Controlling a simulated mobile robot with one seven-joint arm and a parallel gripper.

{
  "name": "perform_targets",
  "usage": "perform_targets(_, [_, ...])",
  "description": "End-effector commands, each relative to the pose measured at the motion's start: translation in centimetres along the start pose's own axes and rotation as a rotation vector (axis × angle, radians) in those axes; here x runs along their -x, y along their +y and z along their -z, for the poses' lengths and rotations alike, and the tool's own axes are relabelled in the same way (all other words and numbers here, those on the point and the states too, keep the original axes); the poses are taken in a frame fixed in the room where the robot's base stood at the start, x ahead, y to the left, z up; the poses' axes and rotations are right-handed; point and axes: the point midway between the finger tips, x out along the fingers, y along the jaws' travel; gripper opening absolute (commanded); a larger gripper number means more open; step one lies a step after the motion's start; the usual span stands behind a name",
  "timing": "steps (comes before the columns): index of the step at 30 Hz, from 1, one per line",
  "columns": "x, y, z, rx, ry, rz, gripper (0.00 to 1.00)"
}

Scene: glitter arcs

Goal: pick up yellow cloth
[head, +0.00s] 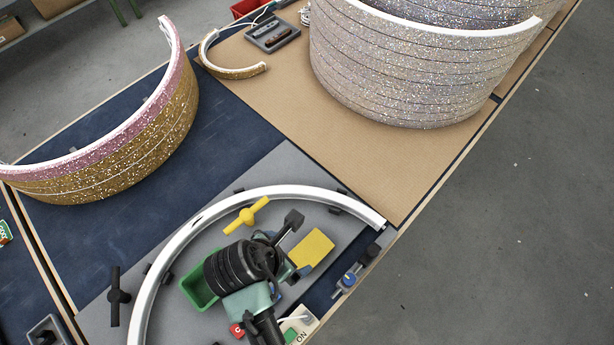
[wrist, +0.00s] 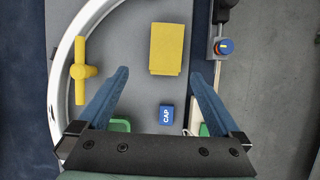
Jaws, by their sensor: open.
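The yellow cloth (head: 311,249) is a flat folded rectangle on the grey board, inside the white metal arc, near the table's right edge. In the wrist view the cloth (wrist: 167,48) lies ahead of my gripper (wrist: 158,78), between the lines of its two blue fingers and nearer the right one. My gripper is open with nothing between the fingers. In the head view my black and green arm end (head: 250,270) is just left of the cloth, and its fingertips are largely hidden.
A yellow T-handle (wrist: 82,71) stands left of the fingers. A blue CAP box (wrist: 166,114) lies between them. A green bin (head: 199,286) is beside my arm. The white arc (head: 178,242) curves around the board. A blue-knobbed device (head: 349,280) sits at the right edge.

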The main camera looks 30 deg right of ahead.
Motion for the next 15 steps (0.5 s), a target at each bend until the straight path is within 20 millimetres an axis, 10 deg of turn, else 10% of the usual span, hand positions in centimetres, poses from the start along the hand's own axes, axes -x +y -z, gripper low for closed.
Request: perform_targets(15, [-6.3, -1.6, 0.3, 0.053, 0.011, 0.047, 1.0])
